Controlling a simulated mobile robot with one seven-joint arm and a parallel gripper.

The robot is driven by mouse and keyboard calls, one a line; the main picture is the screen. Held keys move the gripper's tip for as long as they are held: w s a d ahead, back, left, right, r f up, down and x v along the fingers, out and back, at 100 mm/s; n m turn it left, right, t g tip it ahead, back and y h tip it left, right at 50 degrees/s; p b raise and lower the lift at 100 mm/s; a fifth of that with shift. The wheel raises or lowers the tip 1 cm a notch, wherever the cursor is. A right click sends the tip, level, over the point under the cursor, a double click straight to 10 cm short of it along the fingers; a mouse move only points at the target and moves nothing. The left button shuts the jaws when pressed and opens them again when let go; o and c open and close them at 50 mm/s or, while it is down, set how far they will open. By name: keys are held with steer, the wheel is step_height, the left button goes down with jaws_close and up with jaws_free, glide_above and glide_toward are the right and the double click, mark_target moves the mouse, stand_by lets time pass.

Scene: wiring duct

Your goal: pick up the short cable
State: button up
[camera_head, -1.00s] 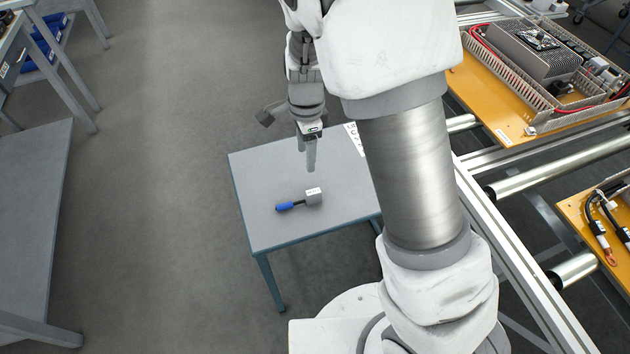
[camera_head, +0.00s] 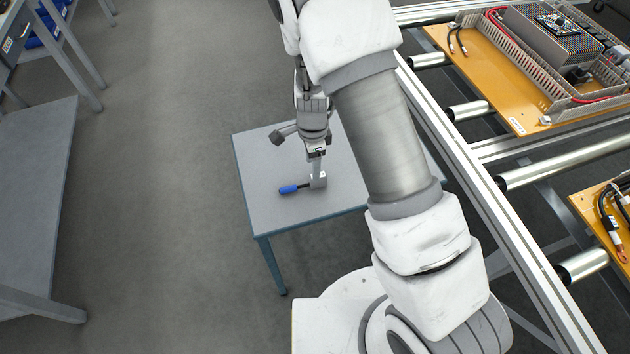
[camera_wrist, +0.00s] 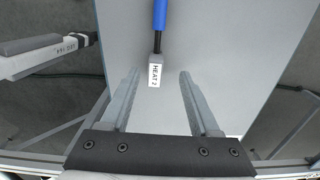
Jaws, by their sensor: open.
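The short cable has a blue end (camera_head: 289,189), a short dark middle and a grey block with a white label. It lies on the small grey table (camera_head: 262,160). In the wrist view the blue end (camera_wrist: 160,14) is at the top, and the label on the block (camera_wrist: 155,75) reads "HEAT 2". My gripper (camera_head: 316,172) is over the block end in the head view. In the wrist view my gripper (camera_wrist: 158,72) is open, with one finger on each side of the block and clear gaps to it. Whether the fingertips are level with the block is unclear.
A roller conveyor (camera_head: 545,160) runs along the right, carrying an orange board (camera_head: 470,72) with wiring ducts and another board (camera_head: 590,205) with dark cables. A grey bench (camera_head: 35,200) stands at the left. The small table is otherwise clear around the cable.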

mark_target(322, 182)
steer(key=f, duration=0.4)
steer(key=shift+s+d+f, duration=0.2)
steer(key=shift+s+d, duration=0.1)
steer(key=shift+f+b, duration=0.3)
steer(key=shift+f, duration=0.2)
jaws_close()
